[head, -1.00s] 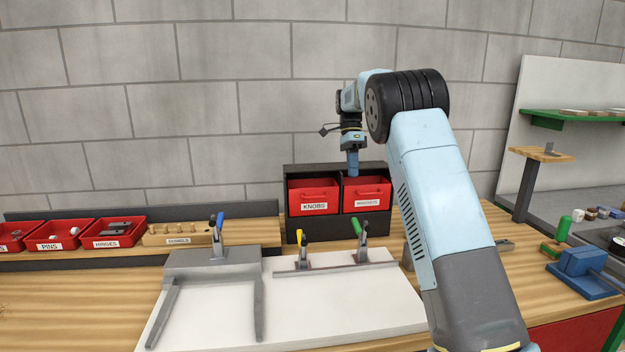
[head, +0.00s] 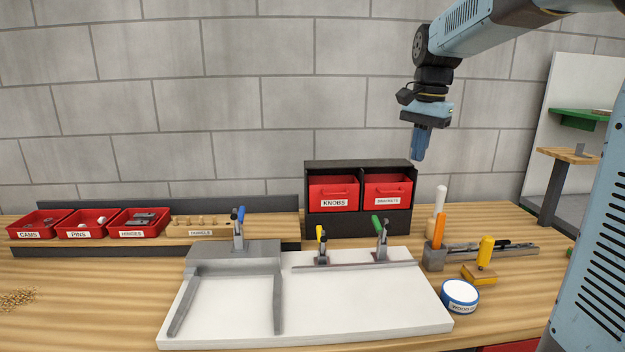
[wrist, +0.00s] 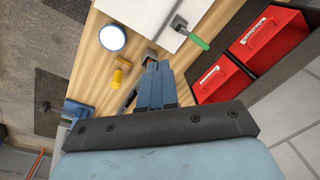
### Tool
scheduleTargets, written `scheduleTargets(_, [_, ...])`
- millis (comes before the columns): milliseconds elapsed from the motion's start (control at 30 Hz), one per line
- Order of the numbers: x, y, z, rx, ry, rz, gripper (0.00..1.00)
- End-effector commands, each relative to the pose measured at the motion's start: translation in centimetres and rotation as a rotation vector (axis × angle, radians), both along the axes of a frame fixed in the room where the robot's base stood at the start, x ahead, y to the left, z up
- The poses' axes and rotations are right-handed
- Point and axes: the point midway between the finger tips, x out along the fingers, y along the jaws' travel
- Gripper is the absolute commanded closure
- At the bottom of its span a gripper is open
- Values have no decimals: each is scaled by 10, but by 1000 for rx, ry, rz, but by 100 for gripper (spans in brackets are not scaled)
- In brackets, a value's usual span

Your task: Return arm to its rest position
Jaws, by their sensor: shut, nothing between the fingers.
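My gripper (head: 418,156) hangs in the air in the head view, pointing down, above and right of the black cabinet with red drawers. Its blue fingers are shut with nothing between them. In the wrist view the closed fingers (wrist: 156,84) point toward the bench, with the cabinet to their right. My arm reaches in from the upper right of the head view, bent at the wrist, and touches nothing.
The black cabinet (head: 320,223) holds drawers labelled KNOBS (head: 333,192) and brackets (head: 387,191). A white board (head: 365,320) with toggle clamps lies in front. A round tin (head: 460,294) and yellow-handled tool (head: 485,252) stand right. Red bins (head: 140,224) line the left.

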Motion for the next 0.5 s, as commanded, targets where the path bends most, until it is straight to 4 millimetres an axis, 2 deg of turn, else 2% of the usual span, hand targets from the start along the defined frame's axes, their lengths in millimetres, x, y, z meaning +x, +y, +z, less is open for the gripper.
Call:
scheduleTargets(33, [-16, -1, 2, -2, -26, 32, 100])
scheduleTargets(267, [-78, -3, -4, -31, -133, 200, 100])
scheduleTargets(500, [-140, -3, -21, -84, -243, 376, 100])
